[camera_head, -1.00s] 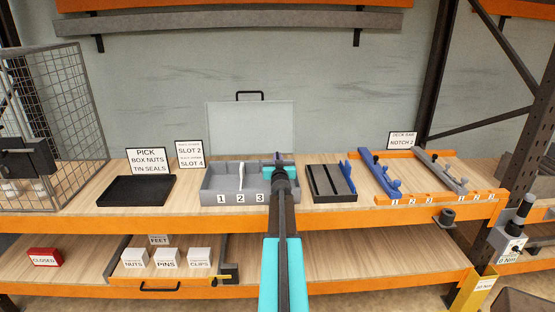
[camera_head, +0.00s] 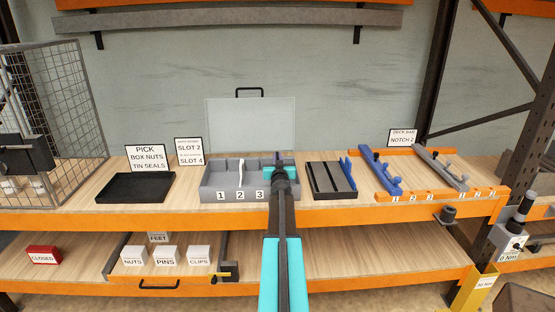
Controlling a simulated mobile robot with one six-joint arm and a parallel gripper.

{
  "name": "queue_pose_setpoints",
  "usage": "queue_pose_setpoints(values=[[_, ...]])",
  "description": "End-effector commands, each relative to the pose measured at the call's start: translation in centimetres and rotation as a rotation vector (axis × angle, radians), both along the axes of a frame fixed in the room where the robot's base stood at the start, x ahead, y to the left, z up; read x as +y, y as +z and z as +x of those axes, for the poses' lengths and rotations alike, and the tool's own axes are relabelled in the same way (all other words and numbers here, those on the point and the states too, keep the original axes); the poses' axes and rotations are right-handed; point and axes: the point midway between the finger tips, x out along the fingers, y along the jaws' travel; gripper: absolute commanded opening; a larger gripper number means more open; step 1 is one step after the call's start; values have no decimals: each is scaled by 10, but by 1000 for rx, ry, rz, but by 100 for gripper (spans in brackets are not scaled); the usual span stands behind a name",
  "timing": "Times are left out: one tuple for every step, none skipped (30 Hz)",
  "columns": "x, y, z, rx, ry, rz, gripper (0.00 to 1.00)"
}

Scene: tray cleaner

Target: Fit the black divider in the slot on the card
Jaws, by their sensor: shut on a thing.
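The grey tray (camera_head: 207,193) stands on the upper shelf, with number labels 1, 2 and 3 along its front. A white divider (camera_head: 241,174) stands upright in it, near label 2. The card (camera_head: 189,151) behind the tray names slot 2 and slot 4; its small print is too small to read. My gripper (camera_head: 279,168) is over the right end of the tray, shut on the black divider (camera_head: 278,156). Only a dark upper bit of the divider shows. My arm hides its lower edge and the slot area right of label 3, so I cannot tell whether it is seated.
An empty black tray (camera_head: 136,200) lies left of the grey tray. A dark rack (camera_head: 315,191) with a blue part (camera_head: 349,171) stands close on the right, then an orange notched frame (camera_head: 419,196).

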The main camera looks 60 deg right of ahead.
Motion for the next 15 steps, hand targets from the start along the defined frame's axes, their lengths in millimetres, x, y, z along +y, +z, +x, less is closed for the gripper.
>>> queue_pose_setpoints(values=[[0, -1, 0, -1, 0, -1, 0], [0, -2, 0, -1, 0, -1, 0], [0, -2, 0, -1, 0, -1, 0], [0, -3, 0, -1, 0, -1, 0], [0, -3, 0, -1, 0, -1, 0], [0, -4, 0, -1, 0, -1, 0], [0, -4, 0, -1, 0, -1, 0], [0, -5, 0, -1, 0, -1, 0], [0, -6, 0, -1, 0, -1, 0], [0, -6, 0, -1, 0, -1, 0], [0, -7, 0, -1, 0, -1, 0], [0, -7, 0, -1, 0, -1, 0], [0, -8, 0, -1, 0, -1, 0], [0, -8, 0, -1, 0, -1, 0], [0, -9, 0, -1, 0, -1, 0]])
